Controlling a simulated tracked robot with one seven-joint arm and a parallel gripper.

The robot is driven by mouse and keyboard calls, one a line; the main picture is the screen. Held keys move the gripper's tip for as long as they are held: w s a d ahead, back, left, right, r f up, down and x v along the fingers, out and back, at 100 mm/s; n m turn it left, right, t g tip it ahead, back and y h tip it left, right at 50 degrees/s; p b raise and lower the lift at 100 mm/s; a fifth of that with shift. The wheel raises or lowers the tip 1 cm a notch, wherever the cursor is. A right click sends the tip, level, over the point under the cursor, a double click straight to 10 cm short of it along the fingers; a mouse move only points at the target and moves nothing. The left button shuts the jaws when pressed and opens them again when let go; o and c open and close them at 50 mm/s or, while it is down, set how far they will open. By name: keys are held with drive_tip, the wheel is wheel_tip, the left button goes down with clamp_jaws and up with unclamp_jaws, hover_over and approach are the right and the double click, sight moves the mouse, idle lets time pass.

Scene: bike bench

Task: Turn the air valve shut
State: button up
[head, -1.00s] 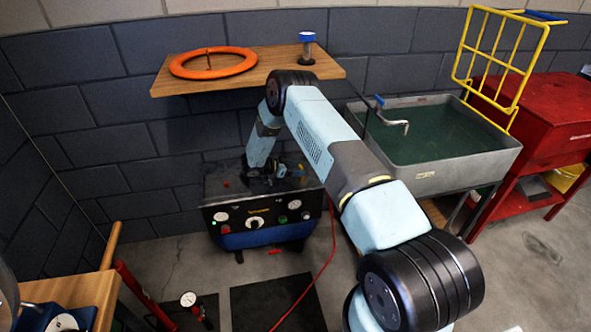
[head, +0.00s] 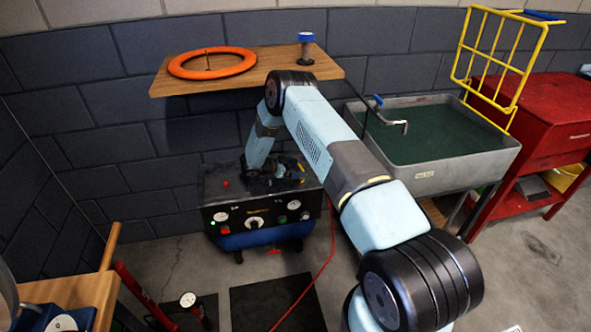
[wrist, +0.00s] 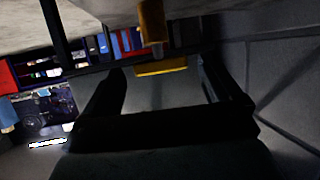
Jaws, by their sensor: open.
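The compressor (head: 219,230) stands on the floor against the wall. Its dark front panel carries gauges, a round knob (head: 255,222) and a green button, with a small red handle (head: 274,252) low at its front. I cannot tell for certain which part is the air valve. My gripper (head: 290,180) is just above the compressor's top, dark against it. In the wrist view my gripper (wrist: 162,68) is open, its two dark fingers apart. A yellow piece with a grey pin (wrist: 152,22) shows between and beyond the fingertips. I see no contact with it.
A wooden shelf (head: 220,84) with an orange ring (head: 212,63) is above the compressor, close to my arm. A grey sink (head: 430,176) and a red cabinet (head: 562,120) stand at the right. A red hose (head: 322,266) runs across the floor to the compressor.

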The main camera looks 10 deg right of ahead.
drive_tip(key=v, duration=1.3)
drive_tip(key=shift+a, duration=0.25)
drive_tip(key=shift+s, duration=0.15)
